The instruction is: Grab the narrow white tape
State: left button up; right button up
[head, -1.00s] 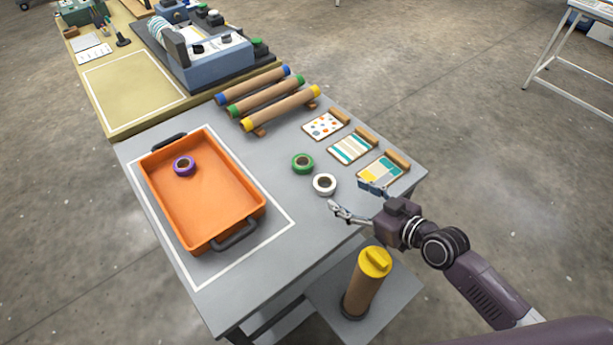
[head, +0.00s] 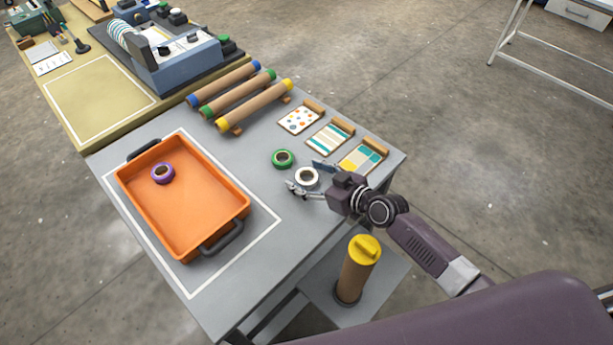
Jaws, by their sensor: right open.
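The white tape (head: 307,185) is a small white roll with a dark core, lying on the grey table near its right side. My right gripper (head: 306,177) is open around it, one finger on the near-left side and the other on the far-right side. I cannot tell whether the fingers touch the roll. A green tape roll (head: 283,159) lies just beyond, to the upper left. A purple tape roll (head: 163,173) lies inside the orange tray (head: 210,250). My left gripper is not in view.
Three pattern cards (head: 331,137) with wooden blocks lie at the right back edge. Three brown rolls with coloured ends (head: 240,95) rest behind. A brown roll with a yellow cap (head: 358,275) stands on a lower shelf near my arm. Grey table (head: 270,215) is clear between tray and tape.

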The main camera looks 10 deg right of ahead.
jog(key=shift+c, duration=0.4)
jog(key=c, duration=1)
jog(key=shift+c, duration=0.4)
jog(key=shift+r, duration=0.15)
